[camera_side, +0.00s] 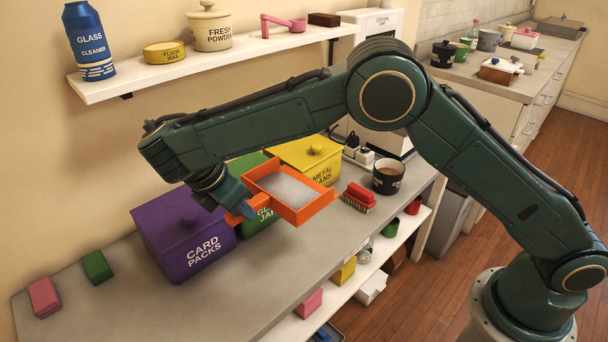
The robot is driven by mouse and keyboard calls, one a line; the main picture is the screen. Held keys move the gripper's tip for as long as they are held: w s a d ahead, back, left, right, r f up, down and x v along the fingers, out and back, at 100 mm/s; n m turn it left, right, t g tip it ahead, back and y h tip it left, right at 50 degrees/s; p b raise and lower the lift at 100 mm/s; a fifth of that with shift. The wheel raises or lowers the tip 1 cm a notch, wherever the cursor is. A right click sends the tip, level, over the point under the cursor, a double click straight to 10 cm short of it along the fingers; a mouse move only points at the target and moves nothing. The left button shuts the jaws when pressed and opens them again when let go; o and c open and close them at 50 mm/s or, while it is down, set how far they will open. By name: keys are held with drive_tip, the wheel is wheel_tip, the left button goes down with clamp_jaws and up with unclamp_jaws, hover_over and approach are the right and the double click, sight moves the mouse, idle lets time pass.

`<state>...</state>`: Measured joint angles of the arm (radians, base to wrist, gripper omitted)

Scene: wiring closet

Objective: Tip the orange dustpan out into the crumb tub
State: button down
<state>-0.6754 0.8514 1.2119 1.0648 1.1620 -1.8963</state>
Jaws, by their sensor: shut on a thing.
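My gripper (243,211) is shut on the handle of the orange dustpan (318,208), at its left end. The dustpan is held above the counter, in front of the green and yellow bins, and looks roughly level. A pale grey-white layer, like powder or fine crumbs, covers its floor. A dark round open tub (388,180) with white lettering stands on the counter to the right of the dustpan, apart from it. Something brown shows inside; the lettering is too small to read, so I cannot tell whether it is the crumb tub.
Lidded purple (180,235), green (250,170) and yellow (306,155) bins line the wall. A red brush (358,197) lies between dustpan and dark tub. Pink (44,297) and green (96,267) blocks lie at left. The front counter is clear. A loaded shelf (200,62) hangs above.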

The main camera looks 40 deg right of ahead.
drive_tip(key=shift+r, duration=0.75)
drive_tip(key=m, duration=0.2)
hover_over(287, 174)
drive_tip(key=shift+g, duration=0.4)
drive_tip(key=s+d+m+g, duration=0.1)
drive_tip(key=d+m, duration=0.1)
drive_tip(key=d, duration=1.9)
wheel_tip(287, 174, down, 11)
drive_tip(key=shift+r+y, duration=0.15)
drive_tip(key=shift+y, duration=0.15)
